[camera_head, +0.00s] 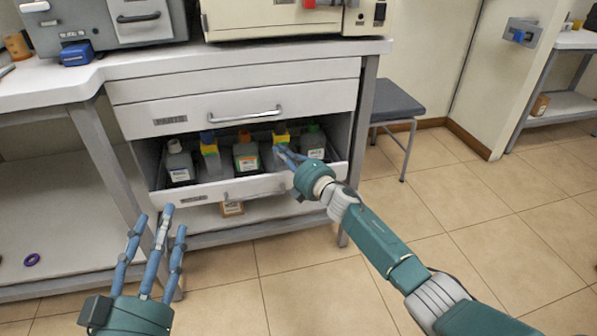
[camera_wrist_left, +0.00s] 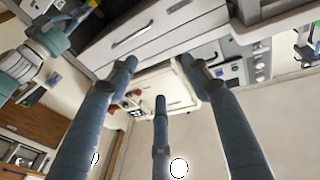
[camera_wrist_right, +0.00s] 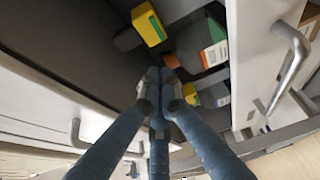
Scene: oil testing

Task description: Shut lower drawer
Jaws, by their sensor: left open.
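The lower drawer (camera_head: 215,193) stands open under the counter, its grey-white front pulled out below the upper drawer. My right gripper (camera_head: 287,154) is over the drawer's right part, by a bottle with a yellow band (camera_head: 280,139). In the right wrist view its fingertips (camera_wrist_right: 160,85) are together, with nothing visible between them. My left gripper (camera_head: 157,228) is open and empty, in front of the drawer's left side.
The upper drawer (camera_head: 225,107) is shut, with a metal bar handle (camera_head: 245,116). Machines stand on the counter above. A grey stool (camera_head: 392,100) is right of the cabinet. A small brown box (camera_head: 231,208) sits on the shelf below. The tiled floor at right is clear.

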